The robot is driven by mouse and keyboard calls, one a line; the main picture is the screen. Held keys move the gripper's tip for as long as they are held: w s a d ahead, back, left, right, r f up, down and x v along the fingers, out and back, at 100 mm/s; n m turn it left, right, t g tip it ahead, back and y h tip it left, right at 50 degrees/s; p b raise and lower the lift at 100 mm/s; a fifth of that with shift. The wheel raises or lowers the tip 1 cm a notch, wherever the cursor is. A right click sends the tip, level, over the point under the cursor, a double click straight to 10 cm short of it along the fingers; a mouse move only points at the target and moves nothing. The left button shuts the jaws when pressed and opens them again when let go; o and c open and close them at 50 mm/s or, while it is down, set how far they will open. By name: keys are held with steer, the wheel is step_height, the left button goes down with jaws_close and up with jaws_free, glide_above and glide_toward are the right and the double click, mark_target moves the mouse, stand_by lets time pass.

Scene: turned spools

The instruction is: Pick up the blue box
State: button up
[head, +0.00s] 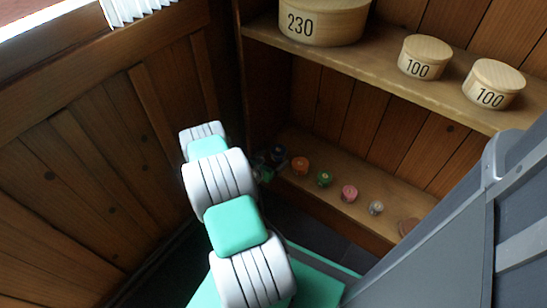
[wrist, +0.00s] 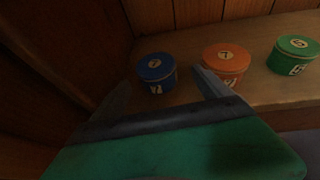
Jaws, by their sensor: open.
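The blue box (wrist: 157,72) is a small round lidded tin with a pale label on top and a mark on its side. It stands upright on the lower wooden shelf, at the left end of a row, and shows small and dark in the head view (head: 278,153). My gripper (wrist: 165,90) is open in the wrist view, its dark fingers at the left and right of the picture. The blue box appears between the fingers, beyond the tips; I cannot tell if any finger touches it. In the head view my arm partly hides the gripper.
An orange box (wrist: 226,62) stands right of the blue box, close behind the right finger. A green box (wrist: 293,55) is further right. A pink box (head: 349,193) and a pale one (head: 375,208) follow. The upper shelf (head: 385,72) overhangs the row. A wood-panelled wall (head: 75,190) is at left.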

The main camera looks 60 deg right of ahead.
mark_target(278, 152)
steer(key=x, duration=0.2)
steer(key=b+x, duration=0.1)
steer(key=x, duration=0.1)
steer(key=b+x, duration=0.1)
steer(key=x, duration=0.1)
steer(key=shift+w+r, duration=0.15)
steer(key=shift+w, duration=0.15)
steer(key=shift+r, duration=0.1)
steer(key=shift+c, duration=0.6)
steer(key=c, duration=1.4)
